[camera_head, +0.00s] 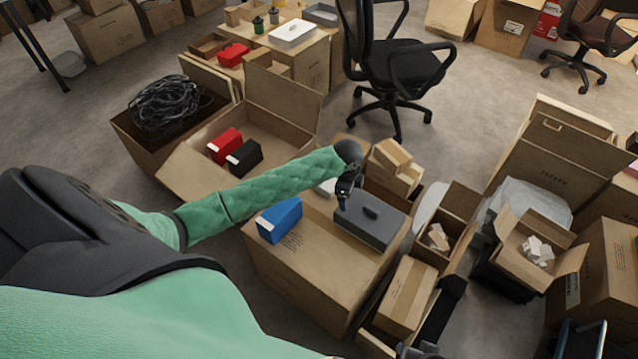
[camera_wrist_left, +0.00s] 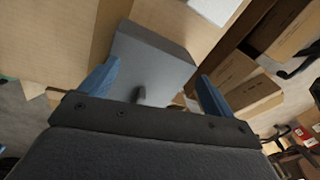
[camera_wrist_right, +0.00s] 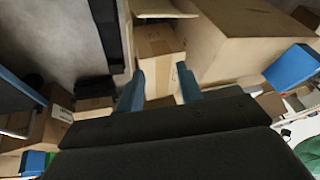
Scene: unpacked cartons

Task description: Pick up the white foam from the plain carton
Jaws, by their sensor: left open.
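White foam pieces (camera_head: 537,251) lie in an open carton (camera_head: 568,263) at the right in the head view. Paler, beige-white pieces (camera_head: 438,238) lie in another open carton (camera_head: 462,206) near the middle. I cannot tell which carton is the plain one. My left gripper (camera_head: 343,201) is above the grey box (camera_head: 370,226) with the dark handle, far left of the right-hand foam. In the left wrist view its fingers (camera_wrist_left: 160,75) are apart, with the grey box beyond them. My right gripper (camera_wrist_right: 160,72) has its fingers apart and empty, facing a closed carton (camera_wrist_right: 160,45).
A large closed carton (camera_head: 310,265) bears the grey box and a blue box (camera_head: 279,220). A closed narrow carton (camera_head: 404,297) stands between it and the right-hand cartons. A tall open carton (camera_head: 545,165) stands behind the foam. An office chair (camera_head: 395,70) is at the back.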

